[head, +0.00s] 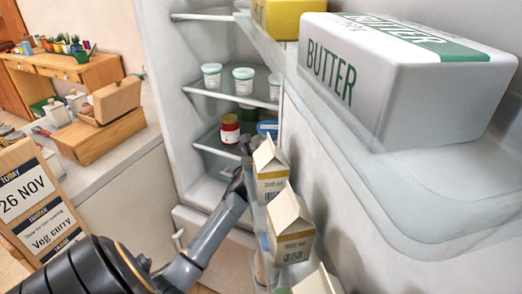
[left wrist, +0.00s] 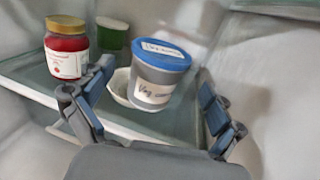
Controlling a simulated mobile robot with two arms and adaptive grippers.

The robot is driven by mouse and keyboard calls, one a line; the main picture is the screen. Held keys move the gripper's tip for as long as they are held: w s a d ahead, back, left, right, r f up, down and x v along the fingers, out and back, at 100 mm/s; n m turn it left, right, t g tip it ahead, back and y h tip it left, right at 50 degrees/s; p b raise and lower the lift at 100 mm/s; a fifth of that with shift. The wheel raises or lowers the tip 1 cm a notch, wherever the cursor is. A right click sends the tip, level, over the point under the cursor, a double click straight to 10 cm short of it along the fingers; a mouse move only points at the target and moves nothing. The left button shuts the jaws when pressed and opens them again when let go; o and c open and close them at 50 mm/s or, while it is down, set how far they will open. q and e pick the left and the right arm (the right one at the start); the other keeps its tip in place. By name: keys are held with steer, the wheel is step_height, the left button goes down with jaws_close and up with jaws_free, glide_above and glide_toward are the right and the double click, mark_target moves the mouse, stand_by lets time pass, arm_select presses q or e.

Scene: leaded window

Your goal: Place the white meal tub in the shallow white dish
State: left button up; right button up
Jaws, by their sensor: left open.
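The meal tub (left wrist: 165,75) has a pale grey-white body, a blue lid and a handwritten "Veg" label. It is on a glass fridge shelf in the left wrist view; its blue lid also shows in the head view (head: 267,128). The shallow white dish (left wrist: 122,86) shows at the tub's lower left, partly hidden by it. The tub overlaps the dish, but I cannot tell whether it rests fully inside. My left gripper (left wrist: 156,78) is open, with one finger on each side of the tub and visible gaps. In the head view it (head: 240,170) is partly hidden. My right gripper is not in view.
A red jar (left wrist: 67,52) and a green container (left wrist: 113,37) stand left of the tub. White tubs (head: 243,80) stand on the shelf above. The fridge door, with cartons (head: 290,228) and a butter box (head: 400,75), is close on the right.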

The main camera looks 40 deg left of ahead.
arm_select(q)
steer(key=v, duration=0.6)
stand_by(0.5)
